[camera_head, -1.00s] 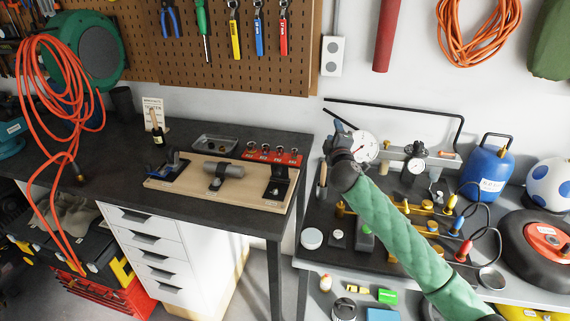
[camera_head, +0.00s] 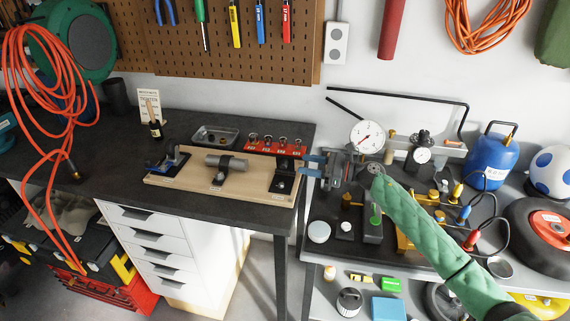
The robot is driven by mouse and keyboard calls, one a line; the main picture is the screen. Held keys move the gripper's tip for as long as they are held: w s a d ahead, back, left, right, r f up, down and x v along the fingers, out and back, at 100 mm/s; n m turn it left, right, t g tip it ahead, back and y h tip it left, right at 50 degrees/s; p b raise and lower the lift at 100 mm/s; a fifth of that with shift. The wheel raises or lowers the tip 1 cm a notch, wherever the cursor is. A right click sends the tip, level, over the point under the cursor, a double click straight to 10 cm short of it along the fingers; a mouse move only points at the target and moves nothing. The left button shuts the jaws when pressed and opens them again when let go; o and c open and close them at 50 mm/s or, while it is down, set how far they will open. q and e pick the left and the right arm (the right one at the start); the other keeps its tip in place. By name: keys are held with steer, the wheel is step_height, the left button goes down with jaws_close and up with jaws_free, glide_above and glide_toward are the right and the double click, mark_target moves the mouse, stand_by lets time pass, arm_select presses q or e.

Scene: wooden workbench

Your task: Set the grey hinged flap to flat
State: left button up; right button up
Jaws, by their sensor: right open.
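The hinged flap (camera_head: 289,165) looks dark grey, almost black, and stands at the right end of a light wooden board (camera_head: 240,190) on the dark bench. It looks raised at an angle, above a dark base plate with a small light knob in front. My right gripper (camera_head: 311,167), with blue fingertips pointing left, is open just right of the flap. A small gap seems to separate them; contact is hard to tell. My left gripper is out of view.
The board also carries a grey cylinder on a black mount (camera_head: 226,162) and a blue-handled clamp (camera_head: 170,160). A red socket rail (camera_head: 275,145) and metal tray (camera_head: 215,136) lie behind. The right-hand bench holds a dial gauge (camera_head: 366,137) and brass fittings.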

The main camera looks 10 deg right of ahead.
mark_target(287, 162)
steer(key=a+p, duration=0.1)
steer(key=a, duration=0.1)
steer(key=a+n+p, duration=0.1)
steer(key=a, duration=0.1)
steer(key=w+a+n+g+p, duration=0.1)
steer(key=a+p, duration=0.1)
steer(key=a, duration=0.1)
steer(key=shift+w, duration=0.1)
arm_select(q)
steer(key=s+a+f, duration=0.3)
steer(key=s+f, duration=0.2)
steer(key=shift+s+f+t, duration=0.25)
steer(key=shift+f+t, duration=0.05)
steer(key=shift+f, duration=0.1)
arm_select(e)
steer(key=shift+w+a+f, duration=0.15)
steer(key=shift+a, duration=0.25)
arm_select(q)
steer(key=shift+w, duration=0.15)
arm_select(e)
jaws_close()
